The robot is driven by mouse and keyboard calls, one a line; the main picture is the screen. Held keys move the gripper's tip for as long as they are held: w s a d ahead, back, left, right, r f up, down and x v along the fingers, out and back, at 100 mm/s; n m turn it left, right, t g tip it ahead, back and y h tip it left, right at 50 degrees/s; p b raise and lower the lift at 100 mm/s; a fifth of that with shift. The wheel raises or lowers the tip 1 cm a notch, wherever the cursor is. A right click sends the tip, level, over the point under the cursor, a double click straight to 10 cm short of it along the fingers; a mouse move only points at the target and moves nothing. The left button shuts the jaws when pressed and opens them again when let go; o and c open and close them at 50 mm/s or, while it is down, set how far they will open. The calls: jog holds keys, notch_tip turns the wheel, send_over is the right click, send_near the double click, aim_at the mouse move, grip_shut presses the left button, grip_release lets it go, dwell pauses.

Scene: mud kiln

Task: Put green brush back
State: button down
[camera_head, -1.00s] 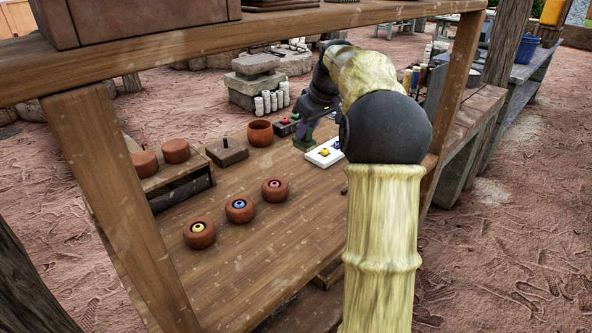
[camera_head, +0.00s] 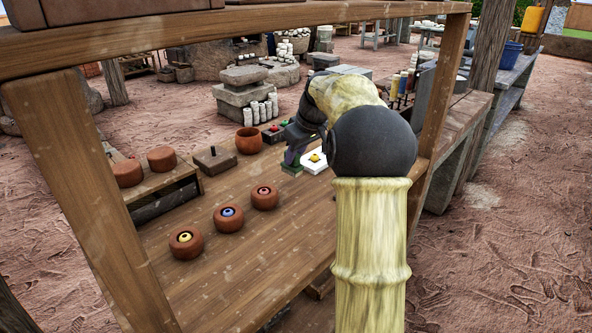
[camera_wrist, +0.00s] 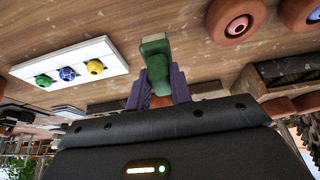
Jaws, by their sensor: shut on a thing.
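My gripper (camera_wrist: 157,85) has purple fingers and is shut on the green brush (camera_wrist: 154,58). In the wrist view the brush sticks out past the fingertips over the wooden table. In the head view the brush (camera_head: 291,170) shows as a small green piece below my gripper (camera_head: 293,156), just left of a white board. I cannot tell there whether it touches the table. A terracotta cup (camera_head: 249,140) stands upright to its left, farther back. The white board (camera_wrist: 70,63) bears green, blue and yellow knobs; my wrist partly hides it in the head view.
Three terracotta pots with yellow (camera_head: 186,242), blue (camera_head: 228,218) and red (camera_head: 264,196) centres stand in a row. A low shelf (camera_head: 165,195) with brown pots is at the left. A wooden post (camera_head: 95,205) and beam frame the table. The table's front middle is clear.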

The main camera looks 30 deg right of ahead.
aim_at(298, 160)
jog(key=shift+r, duration=0.1)
jog(key=shift+d+f+b, duration=0.1)
jog(key=shift+f+b, duration=0.7)
jog(key=shift+f, duration=1.15)
jog(key=c, duration=1.3)
grip_release()
jog(key=shift+o, duration=0.2)
jog(key=p+v, duration=0.3)
jog(key=v, duration=0.9)
jog(key=shift+p, duration=0.3)
jog(key=shift+r, duration=0.1)
